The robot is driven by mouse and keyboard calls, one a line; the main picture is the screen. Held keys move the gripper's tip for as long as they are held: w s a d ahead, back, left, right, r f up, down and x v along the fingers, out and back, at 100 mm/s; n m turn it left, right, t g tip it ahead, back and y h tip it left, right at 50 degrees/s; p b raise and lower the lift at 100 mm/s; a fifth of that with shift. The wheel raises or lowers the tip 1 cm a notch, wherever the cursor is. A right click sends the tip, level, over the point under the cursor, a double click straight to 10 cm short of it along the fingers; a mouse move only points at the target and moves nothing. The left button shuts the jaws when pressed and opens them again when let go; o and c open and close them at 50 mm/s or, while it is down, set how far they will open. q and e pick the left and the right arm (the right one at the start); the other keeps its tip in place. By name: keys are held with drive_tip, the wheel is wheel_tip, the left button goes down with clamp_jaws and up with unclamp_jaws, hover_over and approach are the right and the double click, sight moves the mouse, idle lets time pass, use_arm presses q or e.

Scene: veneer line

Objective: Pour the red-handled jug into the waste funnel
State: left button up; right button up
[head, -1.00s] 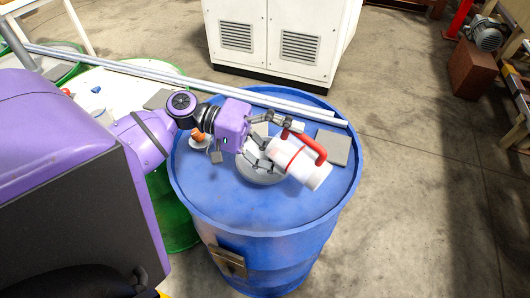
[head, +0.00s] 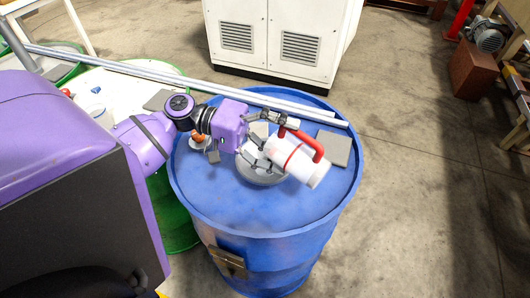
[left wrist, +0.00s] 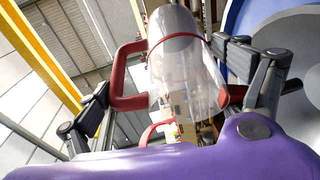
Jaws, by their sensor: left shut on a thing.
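The jug (head: 300,163) is white with a red handle (head: 307,142) and a red band, held strongly tilted over the top of a blue drum. My left gripper (head: 273,146) is shut on it from the left. In the left wrist view, the jug (left wrist: 187,70) looks see-through and sits between the two fingers, its red handle at the left. The grey round funnel (head: 261,178) lies on the drum below the gripper and jug, partly hidden by them. I cannot tell whether anything flows from the jug. My right gripper is not in view.
The blue drum (head: 250,217) also carries a grey square plate (head: 334,148) and a small orange-and-white item (head: 198,139). Long metal bars (head: 200,86) cross its back edge. A white cabinet (head: 283,35) stands behind. Open floor lies to the right.

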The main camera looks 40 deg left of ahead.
use_arm(q)
drive_tip(key=shift+w, duration=0.1)
drive_tip(key=shift+a, duration=0.15)
drive_tip(key=shift+r+h, duration=0.1)
drive_tip(key=shift+h, duration=0.2)
drive_tip(key=shift+a, duration=0.1)
idle(0.3)
drive_tip(key=shift+a+r+h, duration=0.1)
drive_tip(key=shift+a+h, duration=0.05)
drive_tip(key=shift+h, duration=0.15)
drive_tip(key=shift+n, duration=0.3)
drive_tip(key=shift+a+t, duration=0.2)
drive_tip(key=shift+t, duration=0.1)
drive_tip(key=shift+a+r+h+b, duration=0.1)
drive_tip(key=shift+h+b, duration=0.2)
drive_tip(key=shift+h, duration=0.1)
